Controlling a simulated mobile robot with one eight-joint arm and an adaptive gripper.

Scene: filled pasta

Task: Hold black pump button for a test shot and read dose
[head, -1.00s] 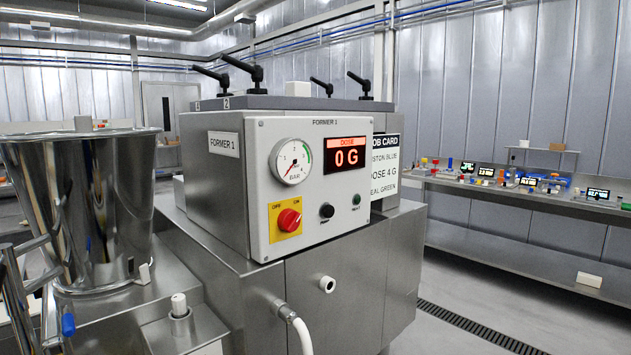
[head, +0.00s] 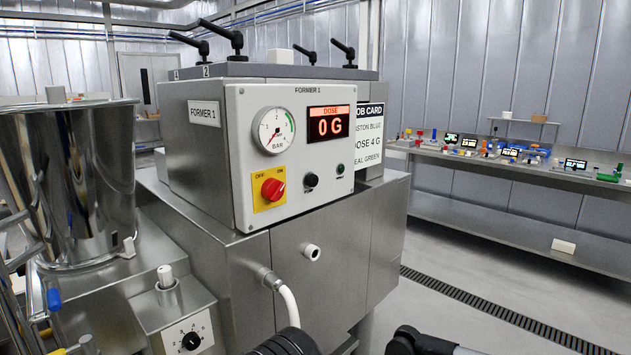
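The black pump button (head: 311,180) is a small round button on the grey front panel (head: 240,150) of the Former 1 machine. Nothing touches it. A pressure gauge (head: 274,131) marked BAR is at the upper left of the panel. A red knob (head: 273,189) on a yellow OFF/ON plate is left of the button. A small green button (head: 340,169) is to its right. The job card (head: 371,129) behind the panel reads "DOSE 4 G", partly hidden. My gripper's fingers are not in view; dark parts of my arm show at the bottom edge.
A steel hopper (head: 75,180) stands at left. A small box with a numbered dial (head: 191,341) is below it. A white hose (head: 289,305) leaves the machine's front. A side bench (head: 510,175) with several small items is at right; the floor between is clear.

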